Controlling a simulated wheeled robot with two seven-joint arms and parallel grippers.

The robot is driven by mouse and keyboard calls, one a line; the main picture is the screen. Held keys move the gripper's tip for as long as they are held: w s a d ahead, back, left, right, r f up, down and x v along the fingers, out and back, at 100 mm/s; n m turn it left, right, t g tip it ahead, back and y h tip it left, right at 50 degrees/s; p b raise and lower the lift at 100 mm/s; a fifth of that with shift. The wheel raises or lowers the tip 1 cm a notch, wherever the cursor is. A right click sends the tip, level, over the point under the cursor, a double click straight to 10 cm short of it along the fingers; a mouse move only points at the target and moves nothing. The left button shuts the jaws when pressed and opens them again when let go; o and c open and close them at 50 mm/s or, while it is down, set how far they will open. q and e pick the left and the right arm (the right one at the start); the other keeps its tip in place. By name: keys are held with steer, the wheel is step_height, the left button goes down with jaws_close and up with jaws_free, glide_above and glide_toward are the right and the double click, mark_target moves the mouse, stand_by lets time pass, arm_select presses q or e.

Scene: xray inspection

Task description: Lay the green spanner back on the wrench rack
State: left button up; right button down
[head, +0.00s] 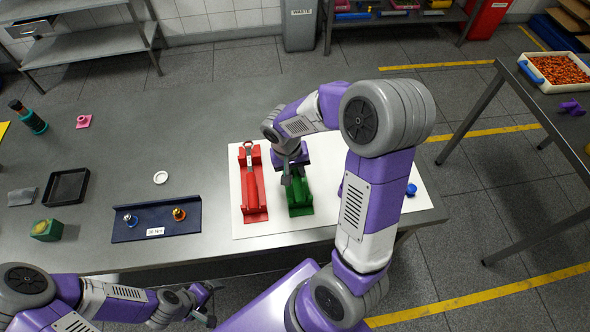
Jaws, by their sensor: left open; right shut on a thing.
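The wrench rack on the white board shows a red cradle (255,212) with a red spanner (249,160) lying in it. Just right of it is a green cradle (300,211). My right gripper (287,180) is shut at the far part of the green cradle, on what appears to be the green spanner. The gripper and arm hide most of that spanner, so I cannot tell whether it touches the cradle. My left gripper (208,305) is open and empty, low in front of the table's near edge.
A blue tray (156,219) with two small knobbed pieces sits left of the white board (240,220). A blue item (411,190) is at the board's right.

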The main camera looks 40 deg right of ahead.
steer(key=shift+f, duration=0.25)
steer(key=c, duration=0.8)
jaws_free()
steer(key=r, duration=0.2)
steer(key=r+p, duration=0.1)
steer(key=r, duration=0.2)
steer(key=a+r, duration=0.1)
steer(key=r, duration=0.1)
steer(key=shift+w+r, duration=0.25)
steer(key=shift+r, duration=0.05)
steer(key=shift+p, duration=0.3)
